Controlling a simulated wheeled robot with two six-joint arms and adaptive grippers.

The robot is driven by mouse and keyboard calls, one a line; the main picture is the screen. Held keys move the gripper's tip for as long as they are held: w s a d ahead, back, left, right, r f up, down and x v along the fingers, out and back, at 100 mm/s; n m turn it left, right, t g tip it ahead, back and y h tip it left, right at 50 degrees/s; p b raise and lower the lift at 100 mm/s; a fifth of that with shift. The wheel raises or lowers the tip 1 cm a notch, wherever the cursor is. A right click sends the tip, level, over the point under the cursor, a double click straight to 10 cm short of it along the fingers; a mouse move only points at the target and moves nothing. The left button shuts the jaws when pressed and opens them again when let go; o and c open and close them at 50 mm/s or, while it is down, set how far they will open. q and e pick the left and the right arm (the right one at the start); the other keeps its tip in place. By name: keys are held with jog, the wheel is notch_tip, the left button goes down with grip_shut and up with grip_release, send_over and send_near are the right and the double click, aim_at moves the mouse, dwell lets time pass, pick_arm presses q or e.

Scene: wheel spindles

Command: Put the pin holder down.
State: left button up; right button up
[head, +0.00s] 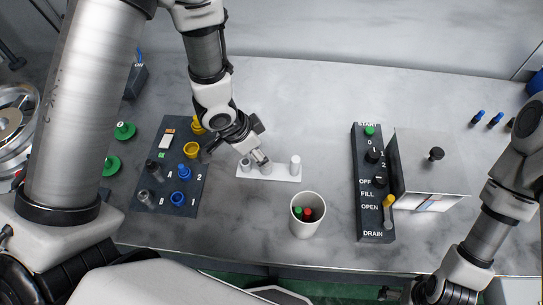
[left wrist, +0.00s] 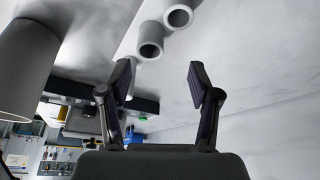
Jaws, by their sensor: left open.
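The pin holder (head: 280,175), a white flat strip with upright light-grey posts, lies on the table in the middle of the head view. In the left wrist view, two hollow grey tubes of the holder (left wrist: 151,40) show just beyond the fingers. My left gripper (head: 259,148) is over the left part of the holder in the head view and partly hides it. Its two fingers (left wrist: 158,75) are spread apart, with nothing between the tips. My right gripper (head: 388,294) is at the bottom edge of the head view, far from the holder; its fingers are unclear.
A white cup (head: 308,228) with red and green pieces inside stands in front of the holder. A dark panel (head: 172,180) with coloured knobs lies left; a labelled control panel (head: 372,215) and an angled plate (head: 430,165) stand right. The table behind the holder is clear.

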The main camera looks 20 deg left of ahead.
pick_arm(q)
jog(key=shift+s+d+f, duration=0.25)
jog(key=shift+s+d, duration=0.05)
jog(key=shift+s, duration=0.2)
jog(key=shift+s+d+f, duration=0.25)
jog(key=shift+s+d, duration=0.05)
jog(key=shift+s, duration=0.15)
jog(key=f, duration=0.1)
jog(key=w+f, duration=0.1)
jog(key=w+f+p, duration=0.1)
jog(key=f, duration=0.1)
jog(key=shift+w+d+f, duration=0.1)
jog(key=shift+w+d, duration=0.05)
jog(key=shift+d, duration=0.1)
jog(key=shift+w, duration=0.2)
jog(key=shift+s, duration=0.15)
jog(key=shift+s+d+r, duration=0.1)
jog(key=shift+s+r, duration=0.1)
jog(key=shift+s, duration=0.05)
jog(key=c, duration=0.5)
jog(key=shift+s, duration=0.15)
jog(key=c, duration=0.6)
grip_shut()
pick_arm(e)
jog(key=shift+s+r, duration=0.65)
jog(key=shift+s, duration=0.3)
